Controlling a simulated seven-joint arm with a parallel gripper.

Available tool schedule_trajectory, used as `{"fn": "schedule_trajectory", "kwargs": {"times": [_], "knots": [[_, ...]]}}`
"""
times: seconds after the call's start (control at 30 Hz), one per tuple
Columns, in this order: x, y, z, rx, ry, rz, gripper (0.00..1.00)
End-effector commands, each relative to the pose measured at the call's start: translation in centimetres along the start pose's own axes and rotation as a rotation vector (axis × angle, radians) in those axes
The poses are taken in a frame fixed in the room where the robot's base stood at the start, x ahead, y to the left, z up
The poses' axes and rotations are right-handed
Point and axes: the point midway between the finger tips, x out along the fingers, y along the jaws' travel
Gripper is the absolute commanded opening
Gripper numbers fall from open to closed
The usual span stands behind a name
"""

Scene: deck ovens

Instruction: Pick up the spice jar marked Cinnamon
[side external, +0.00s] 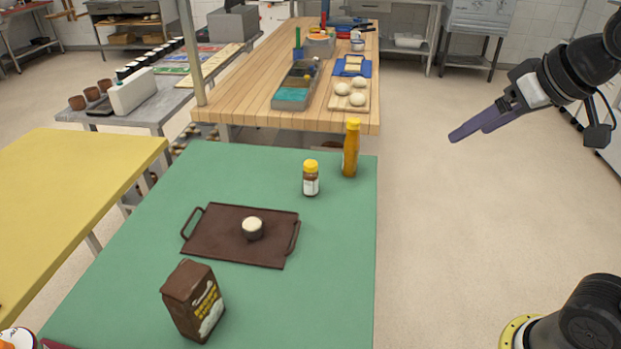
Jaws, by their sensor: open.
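A small spice jar (311,178) with a yellow lid, brown contents and a pale label stands upright on the green table (345,250), near its far right part. Its label text is too small to read. My gripper (468,132) is at the upper right, over the floor beyond the table's right edge. Its purple-grey fingers point left and slightly down. It is open, empty and well apart from the jar.
A yellow-capped mustard-coloured bottle (351,148) stands close behind and right of the jar. A brown tray (225,248) with handles bears a small white-topped cup (253,228). A brown carton (193,301) stands in front. The table's right side is clear.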

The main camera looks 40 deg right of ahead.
Motion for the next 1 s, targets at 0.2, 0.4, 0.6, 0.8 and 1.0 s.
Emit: {"fn": "schedule_trajectory", "kwargs": {"times": [0.2, 0.4, 0.6, 0.8, 1.0], "knots": [[4.1, -1.8, -9.3, 0.037, 0.001, 0.01, 0.86], [10.7, -3.8, -15.7, 0.054, -0.022, 0.02, 0.86], [19.5, -6.0, -19.2, 0.052, -0.071, 0.034, 0.86], [28.7, -7.7, -18.9, 0.026, -0.15, 0.049, 0.86], [34.2, -8.3, -15.9, 0.004, -0.237, 0.064, 0.86]]}}
